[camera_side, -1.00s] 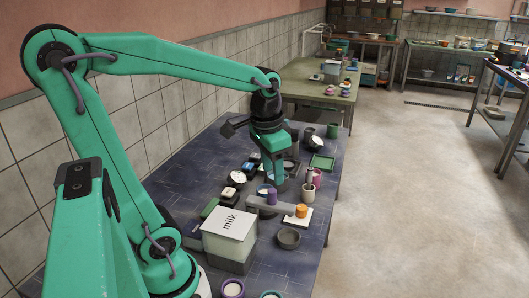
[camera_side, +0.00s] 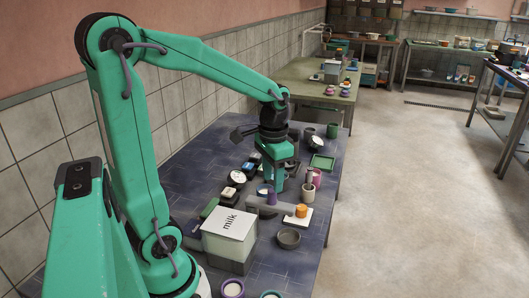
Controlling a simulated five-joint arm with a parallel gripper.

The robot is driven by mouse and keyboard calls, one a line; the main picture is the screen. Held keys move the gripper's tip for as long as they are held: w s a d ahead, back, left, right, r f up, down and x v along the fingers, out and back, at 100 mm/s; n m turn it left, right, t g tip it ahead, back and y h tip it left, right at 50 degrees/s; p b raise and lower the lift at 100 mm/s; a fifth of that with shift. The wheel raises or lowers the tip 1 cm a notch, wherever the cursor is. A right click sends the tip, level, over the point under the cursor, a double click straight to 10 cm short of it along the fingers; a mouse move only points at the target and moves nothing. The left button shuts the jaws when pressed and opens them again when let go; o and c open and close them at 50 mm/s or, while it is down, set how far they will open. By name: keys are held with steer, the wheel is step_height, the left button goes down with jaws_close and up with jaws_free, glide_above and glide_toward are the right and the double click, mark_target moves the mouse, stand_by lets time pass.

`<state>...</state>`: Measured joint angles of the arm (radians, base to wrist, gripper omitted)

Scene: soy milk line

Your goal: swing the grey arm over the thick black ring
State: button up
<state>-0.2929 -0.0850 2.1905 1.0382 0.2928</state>
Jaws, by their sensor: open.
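The grey arm (camera_side: 283,209) is a flat bar lying low across the dark blue table, beside the milk box. A purple knob (camera_side: 272,198) stands up at its middle. My gripper (camera_side: 273,185) points down just behind the knob, its fingers apart and low over the table. It seems to hold nothing, though the gap is small and partly hidden. A dark round piece (camera_side: 293,164) behind my gripper may be the thick black ring; it is partly covered and I cannot be sure.
A milk box (camera_side: 229,232) stands nearest my base. A white plate (camera_side: 296,220) with an orange cylinder (camera_side: 301,211) and a dark bowl (camera_side: 289,238) are to the right.

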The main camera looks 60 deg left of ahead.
mark_target(272, 190)
steer(key=shift+f, duration=2.55)
jaws_close()
